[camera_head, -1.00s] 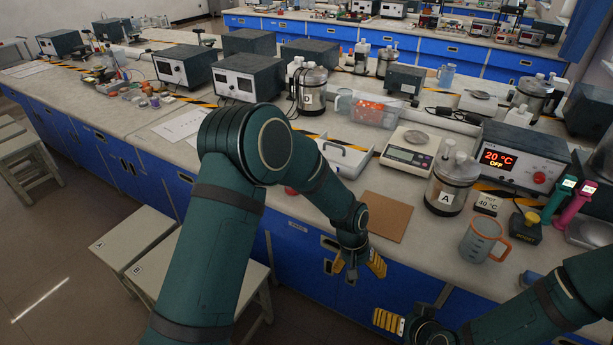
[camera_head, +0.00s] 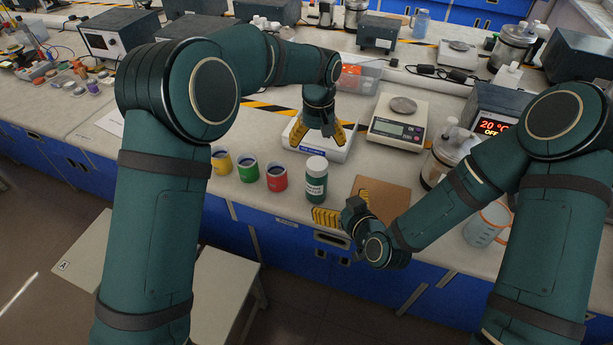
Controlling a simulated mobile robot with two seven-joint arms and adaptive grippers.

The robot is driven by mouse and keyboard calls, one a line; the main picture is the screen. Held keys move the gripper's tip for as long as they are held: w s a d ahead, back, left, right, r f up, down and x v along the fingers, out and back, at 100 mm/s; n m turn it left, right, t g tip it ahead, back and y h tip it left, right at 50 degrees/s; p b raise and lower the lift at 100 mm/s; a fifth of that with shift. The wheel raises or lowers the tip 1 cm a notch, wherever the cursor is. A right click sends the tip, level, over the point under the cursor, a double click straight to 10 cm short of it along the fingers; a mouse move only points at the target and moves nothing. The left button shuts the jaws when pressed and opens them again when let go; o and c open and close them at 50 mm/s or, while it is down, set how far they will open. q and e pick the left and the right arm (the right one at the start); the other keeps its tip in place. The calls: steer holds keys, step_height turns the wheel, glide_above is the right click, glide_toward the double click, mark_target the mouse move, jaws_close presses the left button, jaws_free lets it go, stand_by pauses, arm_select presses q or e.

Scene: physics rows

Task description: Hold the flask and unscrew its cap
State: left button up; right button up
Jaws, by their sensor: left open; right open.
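The flask (camera_head: 315,187) is a small green bottle with a pale label, standing upright near the bench's front edge. Its pale cap (camera_head: 316,165) is on top. My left gripper (camera_head: 318,143) is open, pointing down above and behind the cap in the picture, over a white balance. Its yellow fingers are spread and appear apart from the cap. My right gripper (camera_head: 339,206) is open at the bench's front edge, just right of the flask's lower part. One yellow finger shows below the flask and one to its right. I cannot tell whether either touches it.
Yellow, green (camera_head: 248,172) and red (camera_head: 276,178) cups stand left of the flask. A brown board (camera_head: 383,192) lies to its right. A white device (camera_head: 330,150) and a scale (camera_head: 397,122) stand behind. A measuring jug (camera_head: 487,224) is at the right, partly behind my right arm.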

mark_target(321, 186)
arm_select(q)
steer(key=shift+s, duration=0.1)
arm_select(e)
steer(key=x, duration=1.3)
steer(key=shift+w+a, duration=0.1)
steer(key=shift+w, duration=0.05)
